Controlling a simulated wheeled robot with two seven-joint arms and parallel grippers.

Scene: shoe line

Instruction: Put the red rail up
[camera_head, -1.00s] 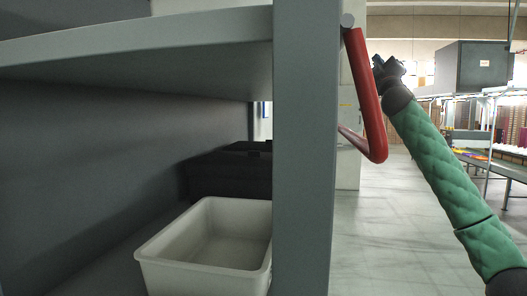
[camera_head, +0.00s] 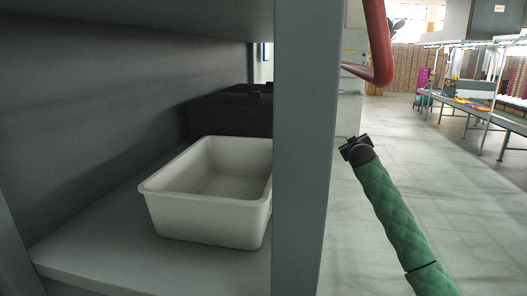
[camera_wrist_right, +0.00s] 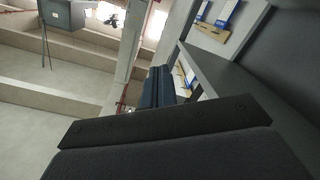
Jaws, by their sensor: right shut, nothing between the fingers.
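The red rail (camera_head: 378,45) shows at the top of the head view, beside the right side of the grey post (camera_head: 302,150). Its long bar runs up out of the picture, so its upper end is hidden. Its lower end bends back toward the post. My right gripper (camera_head: 352,143) is below the rail and apart from it, just right of the post. Its dark fingers also show in the right wrist view (camera_wrist_right: 158,87), shut with nothing between them. My left gripper is not in view.
A white bin (camera_head: 205,216) and a black case (camera_head: 232,112) sit on the grey shelf (camera_head: 95,240) left of the post. Another shelf board (camera_head: 140,12) is above them. Open floor (camera_head: 430,190) lies right of the post, with work tables (camera_head: 470,105) farther back.

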